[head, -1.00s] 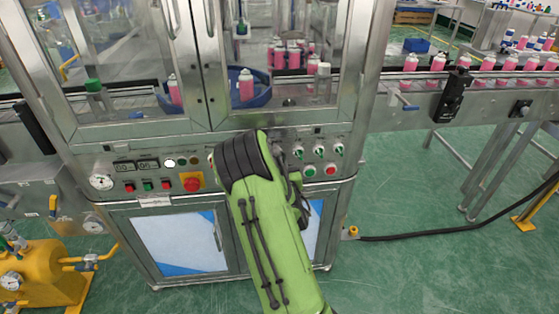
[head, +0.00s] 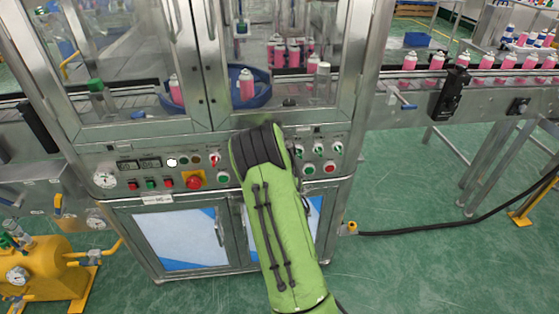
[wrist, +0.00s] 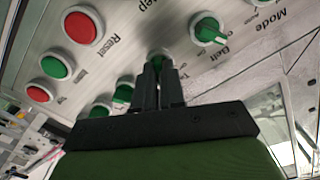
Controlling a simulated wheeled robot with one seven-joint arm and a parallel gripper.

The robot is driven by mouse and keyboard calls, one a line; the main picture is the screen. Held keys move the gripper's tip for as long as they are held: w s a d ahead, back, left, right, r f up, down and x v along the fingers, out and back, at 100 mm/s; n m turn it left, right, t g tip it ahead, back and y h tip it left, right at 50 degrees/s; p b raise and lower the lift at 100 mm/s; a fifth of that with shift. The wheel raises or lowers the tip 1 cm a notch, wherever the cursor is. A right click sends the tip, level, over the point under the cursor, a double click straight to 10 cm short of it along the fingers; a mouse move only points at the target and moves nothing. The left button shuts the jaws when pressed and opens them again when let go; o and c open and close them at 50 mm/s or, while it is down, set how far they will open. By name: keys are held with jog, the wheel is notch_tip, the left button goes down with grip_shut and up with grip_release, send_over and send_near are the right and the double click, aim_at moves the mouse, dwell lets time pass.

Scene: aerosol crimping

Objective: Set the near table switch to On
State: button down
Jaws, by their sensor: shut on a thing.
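My gripper (wrist: 158,88) is at the control panel in the wrist view, its dark fingers shut on a rotary switch (wrist: 159,59). Only a green bit of that switch shows between and above the fingertips. Its label and pointer direction are hidden, so I cannot tell its setting. A green Belt knob (wrist: 208,29) with a white pointer sits to the right of the held switch, apart from my fingers. In the head view my green arm covers the gripper and the held switch.
Left of my fingers in the wrist view are a red button (wrist: 84,26), a green button (wrist: 57,65) and further green knobs (wrist: 123,90). In the head view a red emergency button (head: 194,182) and a red knob (head: 215,160) lie left of my arm.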

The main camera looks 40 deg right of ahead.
dwell(0.4)
jog(key=c, duration=1.2)
grip_release()
jog(key=shift+f, duration=0.1)
